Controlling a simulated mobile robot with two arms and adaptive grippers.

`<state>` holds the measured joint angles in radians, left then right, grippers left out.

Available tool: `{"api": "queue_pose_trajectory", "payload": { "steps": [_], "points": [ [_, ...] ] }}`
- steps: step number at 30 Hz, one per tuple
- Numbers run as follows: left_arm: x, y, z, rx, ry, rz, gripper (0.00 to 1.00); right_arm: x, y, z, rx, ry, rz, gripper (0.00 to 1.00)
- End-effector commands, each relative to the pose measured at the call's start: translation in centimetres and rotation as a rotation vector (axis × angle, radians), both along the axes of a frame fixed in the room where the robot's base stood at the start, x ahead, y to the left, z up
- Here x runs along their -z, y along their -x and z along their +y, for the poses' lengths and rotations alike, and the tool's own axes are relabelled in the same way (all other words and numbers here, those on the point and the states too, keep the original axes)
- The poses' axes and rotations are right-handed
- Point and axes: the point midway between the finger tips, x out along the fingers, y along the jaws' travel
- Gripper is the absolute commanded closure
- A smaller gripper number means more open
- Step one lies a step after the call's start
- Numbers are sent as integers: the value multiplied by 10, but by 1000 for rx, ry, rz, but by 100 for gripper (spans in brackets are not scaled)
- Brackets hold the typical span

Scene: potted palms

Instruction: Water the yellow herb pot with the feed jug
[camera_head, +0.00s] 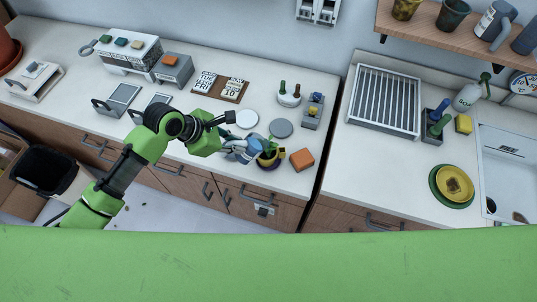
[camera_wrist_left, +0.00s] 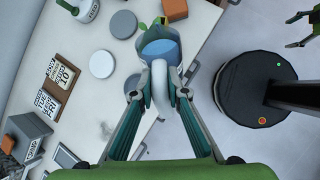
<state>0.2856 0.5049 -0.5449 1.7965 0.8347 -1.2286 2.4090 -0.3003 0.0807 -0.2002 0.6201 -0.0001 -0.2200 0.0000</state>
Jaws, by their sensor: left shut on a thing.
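My left gripper (camera_head: 231,147) is shut on the pale handle of the blue-grey feed jug (camera_head: 248,150), near the counter's front edge. In the left wrist view the fingers (camera_wrist_left: 160,92) close around the handle, and the jug (camera_wrist_left: 160,48) points away from me with a blue surface showing. The yellow herb pot (camera_head: 279,154) with green leaves is right beside the jug's far end. In the wrist view the jug hides most of the pot, and only leaves and a bit of yellow show. I cannot tell whether water is flowing. My right gripper (camera_wrist_left: 296,30) shows open at the wrist view's upper right edge.
An orange block (camera_head: 302,160) stands just right of the pot. A grey disc (camera_head: 281,128) and a white disc (camera_head: 247,119) lie behind it. A gap in the counter lies to the right.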

Motion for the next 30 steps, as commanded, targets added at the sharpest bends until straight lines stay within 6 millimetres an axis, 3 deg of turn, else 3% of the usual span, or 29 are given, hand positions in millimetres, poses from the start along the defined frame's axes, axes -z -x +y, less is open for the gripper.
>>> {"api": "queue_pose_trajectory", "payload": {
  "steps": [3,9,12,20,30],
  "points": [
    [32,6,8,-9,136,-44,100,30,0,0,0,0,0,35],
    [48,4,10,-4,320,-130,100,67,-1,-1,0,1,0,35],
    [38,3,9,-2,337,-142,100,62,0,0,0,0,1,35],
    [34,3,9,-1,334,-139,100,56,0,1,1,-1,0,35],
    [14,4,9,-1,333,-137,100,28,0,1,1,-1,0,35]
  ]
}}
